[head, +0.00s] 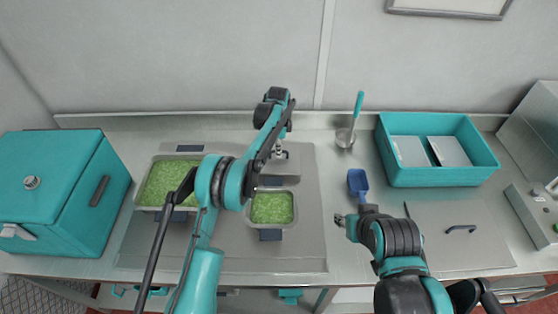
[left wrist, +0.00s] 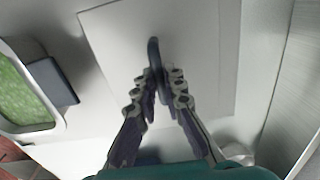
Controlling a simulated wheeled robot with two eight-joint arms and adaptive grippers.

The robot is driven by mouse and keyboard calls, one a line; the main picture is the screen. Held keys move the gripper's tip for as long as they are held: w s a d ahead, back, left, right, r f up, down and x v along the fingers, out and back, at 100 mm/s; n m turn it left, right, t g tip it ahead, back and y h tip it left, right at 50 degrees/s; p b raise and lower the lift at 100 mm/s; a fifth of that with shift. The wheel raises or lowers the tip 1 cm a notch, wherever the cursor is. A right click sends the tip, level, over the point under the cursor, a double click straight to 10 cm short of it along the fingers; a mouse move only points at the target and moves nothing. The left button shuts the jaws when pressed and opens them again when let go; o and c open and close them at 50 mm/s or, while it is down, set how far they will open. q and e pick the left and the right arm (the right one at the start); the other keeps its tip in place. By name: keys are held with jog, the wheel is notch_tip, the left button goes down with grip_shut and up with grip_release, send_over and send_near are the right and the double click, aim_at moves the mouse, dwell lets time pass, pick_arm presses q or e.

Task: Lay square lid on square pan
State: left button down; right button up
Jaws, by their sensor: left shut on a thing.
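The square pan (head: 272,208) stands on the grey plate in the middle and holds green bits. It has a dark handle (head: 271,235) at its front. A pan with green bits shows at the left of the left wrist view (left wrist: 20,95). My left gripper (head: 279,152) is shut on the dark upright handle (left wrist: 153,52) of the grey square lid (head: 290,167). The lid (left wrist: 195,65) is behind the square pan in the head view; whether it touches anything below is unclear. My right gripper (head: 347,221) is low over the counter by the blue scoop; its fingers are small and partly hidden.
A larger green-filled pan (head: 165,182) stands left, partly behind my left arm. A teal box (head: 60,185) is far left. The blue scoop (head: 358,183), a metal cup (head: 345,138), a teal bin (head: 440,177) and a flat lid (head: 450,250) are at right.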

pick_arm(q)
notch_tip(320, 180, up, 3)
jog(key=shift+f+p, duration=0.15)
jog(key=shift+p, duration=0.35)
jog(key=shift+s+r, duration=0.25)
jog(key=shift+r, duration=0.05)
jog(key=s+a+r+p, duration=0.1)
jog(key=s+r+p, duration=0.3)
jog(key=s, duration=0.7)
jog(key=s+a+r+p, duration=0.15)
jog(key=s+r, duration=0.35)
jog(key=s, duration=0.7)
jog(key=shift+s+d+f+b, duration=0.1)
jog(key=shift+f+b, duration=0.7)
jog(key=shift+f, duration=0.65)
jog(key=shift+d+f+b, duration=0.1)
jog(key=shift+f+b, duration=0.7)
jog(key=shift+f, duration=0.65)
